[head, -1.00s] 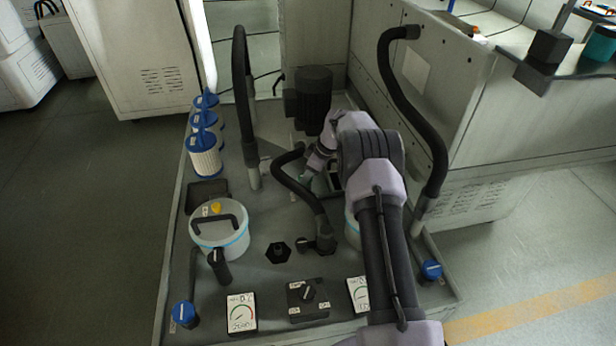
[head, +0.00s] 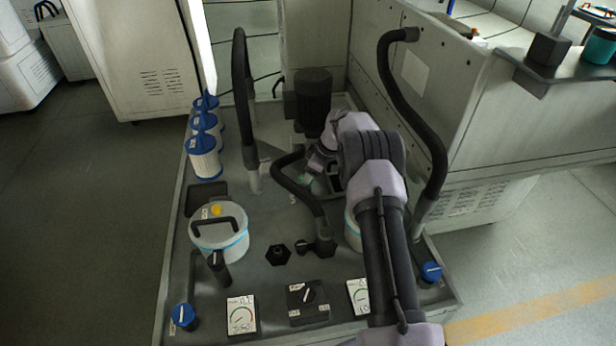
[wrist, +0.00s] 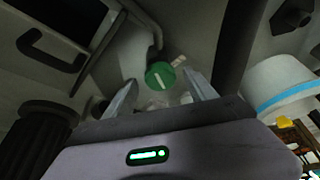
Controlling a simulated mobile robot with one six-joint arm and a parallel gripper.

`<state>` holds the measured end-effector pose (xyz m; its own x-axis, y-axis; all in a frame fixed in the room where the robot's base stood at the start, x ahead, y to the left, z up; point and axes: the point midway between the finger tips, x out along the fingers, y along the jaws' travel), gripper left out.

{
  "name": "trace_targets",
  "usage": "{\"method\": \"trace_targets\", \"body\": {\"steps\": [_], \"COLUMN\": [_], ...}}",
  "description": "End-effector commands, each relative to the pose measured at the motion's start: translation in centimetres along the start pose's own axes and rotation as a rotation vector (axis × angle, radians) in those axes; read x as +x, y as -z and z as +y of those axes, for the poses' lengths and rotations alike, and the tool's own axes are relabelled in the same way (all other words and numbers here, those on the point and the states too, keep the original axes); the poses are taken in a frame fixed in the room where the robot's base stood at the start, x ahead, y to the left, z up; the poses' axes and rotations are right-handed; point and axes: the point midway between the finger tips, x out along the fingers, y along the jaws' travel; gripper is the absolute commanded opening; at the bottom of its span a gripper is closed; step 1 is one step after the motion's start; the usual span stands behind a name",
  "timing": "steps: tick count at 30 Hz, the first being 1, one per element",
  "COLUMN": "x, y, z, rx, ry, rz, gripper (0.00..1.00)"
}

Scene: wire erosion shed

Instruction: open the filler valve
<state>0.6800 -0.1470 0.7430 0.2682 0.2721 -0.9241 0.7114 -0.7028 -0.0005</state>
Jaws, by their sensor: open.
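The filler valve appears to be the round green knob with a white bar (wrist: 160,75) in the wrist view, with a small pale label beside it. The bar runs nearly upright, slightly tilted. My gripper (wrist: 161,80) is open, one finger on each side of the green knob, with gaps showing; whether it has reached the knob's height I cannot tell. In the head view a bit of green (head: 306,181) shows beside my gripper (head: 313,174), largely hidden by my wrist and a black hose.
A black hose (head: 290,187) arches close left of my gripper. A dark motor (head: 313,100) stands behind it. A white lidded pot (head: 219,235), blue-capped filters (head: 204,160), a black rotary switch (head: 308,301) and blue knobs (head: 431,271) stand on the grey deck.

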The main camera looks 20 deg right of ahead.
Motion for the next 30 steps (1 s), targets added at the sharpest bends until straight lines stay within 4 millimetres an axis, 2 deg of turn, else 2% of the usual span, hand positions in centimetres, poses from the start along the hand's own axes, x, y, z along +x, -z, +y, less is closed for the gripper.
{"method": "trace_targets", "body": {"steps": [9,15,21,30], "x": [-9.1,-14.1,-16.6,-16.8], "y": [0.3,0.2,0.1,0.0], "z": [0.0,0.0,0.0,0.0], "rx": [0.0,0.0,0.001,0.0], "ry": [-0.002,-0.002,-0.001,-0.001], "rz": [0.001,0.0,0.0,0.0], "gripper": [0.65,0.65,0.65,0.65]}}
